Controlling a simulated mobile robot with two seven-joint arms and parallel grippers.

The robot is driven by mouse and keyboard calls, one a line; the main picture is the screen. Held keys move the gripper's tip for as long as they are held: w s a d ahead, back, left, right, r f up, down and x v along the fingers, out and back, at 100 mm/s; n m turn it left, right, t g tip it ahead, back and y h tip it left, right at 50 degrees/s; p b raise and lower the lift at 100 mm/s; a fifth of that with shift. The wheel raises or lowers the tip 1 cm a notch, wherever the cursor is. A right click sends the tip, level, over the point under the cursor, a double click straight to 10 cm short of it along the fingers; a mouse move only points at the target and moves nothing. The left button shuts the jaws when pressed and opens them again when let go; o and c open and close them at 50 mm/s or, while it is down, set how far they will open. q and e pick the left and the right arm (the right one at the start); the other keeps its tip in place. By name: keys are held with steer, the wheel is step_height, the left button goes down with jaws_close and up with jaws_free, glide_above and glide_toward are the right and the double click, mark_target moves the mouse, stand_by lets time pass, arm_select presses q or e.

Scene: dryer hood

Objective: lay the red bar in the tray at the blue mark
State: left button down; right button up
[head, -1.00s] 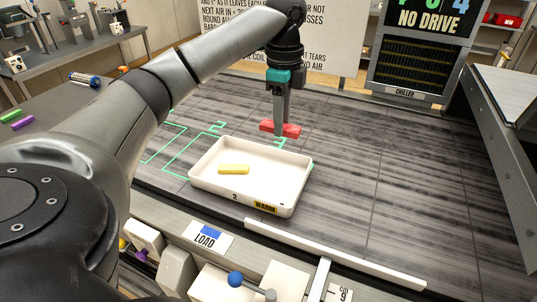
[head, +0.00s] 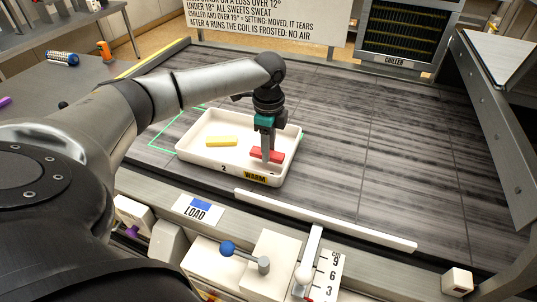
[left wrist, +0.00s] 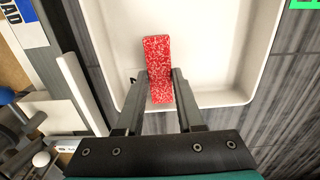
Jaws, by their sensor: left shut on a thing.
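The red bar (head: 276,155) is in the right part of the white tray (head: 200,161), inside its walls. My left gripper (head: 266,158) points down and is shut on it. In the left wrist view the speckled red bar (left wrist: 157,55) sits between the two fingers of the left gripper (left wrist: 160,77), over the tray floor (left wrist: 215,50). I cannot tell whether the bar touches the floor. A yellow bar (head: 221,141) lies in the tray left of the red one. The blue mark (head: 201,205) is on the LOAD label, on the rail in front of the tray. My right gripper is out of view.
The tray stands on a dark streaked belt (head: 330,130) with green outlines beside it. A white strip (head: 325,219) runs along the front edge. A lever with a blue knob (head: 228,248) stands nearer. The belt right of the tray is clear.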

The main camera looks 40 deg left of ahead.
arm_select(q)
steer(key=shift+f, duration=1.15)
steer(key=c, duration=0.5)
jaws_free()
steer(key=shift+c, duration=0.2)
step_height(320, 180, up, 12)
steer(key=p, duration=0.1)
steer(key=shift+r, duration=0.15)
